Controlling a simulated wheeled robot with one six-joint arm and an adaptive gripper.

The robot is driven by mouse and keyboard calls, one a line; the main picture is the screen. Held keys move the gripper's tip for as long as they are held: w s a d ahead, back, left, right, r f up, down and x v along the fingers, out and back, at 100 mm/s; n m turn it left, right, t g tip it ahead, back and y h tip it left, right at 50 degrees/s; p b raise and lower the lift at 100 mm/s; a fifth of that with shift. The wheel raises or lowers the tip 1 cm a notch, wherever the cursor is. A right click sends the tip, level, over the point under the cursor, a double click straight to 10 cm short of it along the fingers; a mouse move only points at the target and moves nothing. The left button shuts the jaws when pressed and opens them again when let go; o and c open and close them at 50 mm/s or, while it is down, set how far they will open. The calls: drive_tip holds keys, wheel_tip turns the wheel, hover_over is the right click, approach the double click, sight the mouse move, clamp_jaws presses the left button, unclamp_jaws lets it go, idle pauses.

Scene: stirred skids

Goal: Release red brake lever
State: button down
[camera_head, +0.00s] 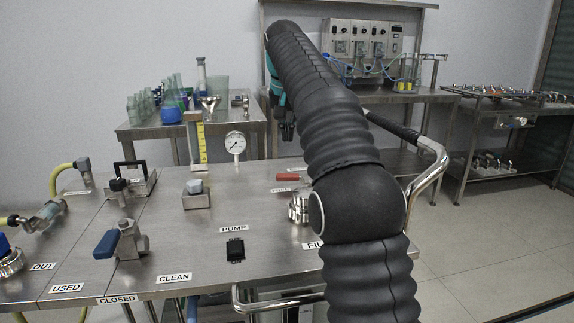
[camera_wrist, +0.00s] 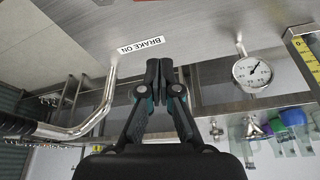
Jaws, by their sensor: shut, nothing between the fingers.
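The red brake lever (camera_head: 288,177) lies near the far right edge of the steel skid top (camera_head: 150,225), partly beside my arm in the head view. My gripper (camera_head: 287,133) hangs beyond it, above the skid's far edge, apart from the lever. In the wrist view, which is upside down, my gripper (camera_wrist: 158,64) has its fingers together with nothing between them. A BRAKE ON label (camera_wrist: 141,47) is on the skid top by the fingertips. The red lever does not show in the wrist view.
A pressure gauge (camera_head: 235,143) stands on the skid near the far edge, and also shows in the wrist view (camera_wrist: 252,72). A bent steel handrail (camera_head: 436,165) is at the right. A glassware table (camera_head: 140,130) stands behind. My arm hides part of the skid's right side.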

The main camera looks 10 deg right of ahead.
sight(287, 183)
drive_tip(key=x, duration=0.9)
drive_tip(key=shift+f, duration=0.35)
drive_tip(key=shift+s+a+r, duration=0.1)
drive_tip(key=shift+s+a, duration=0.1)
drive_tip(key=shift+s, duration=0.35)
drive_tip(key=shift+s+a+r, duration=0.1)
drive_tip(key=shift+s+a, duration=0.05)
drive_tip(key=shift+s, duration=0.4)
drive_tip(key=shift+s+a, duration=0.25)
drive_tip(key=shift+s, duration=0.5)
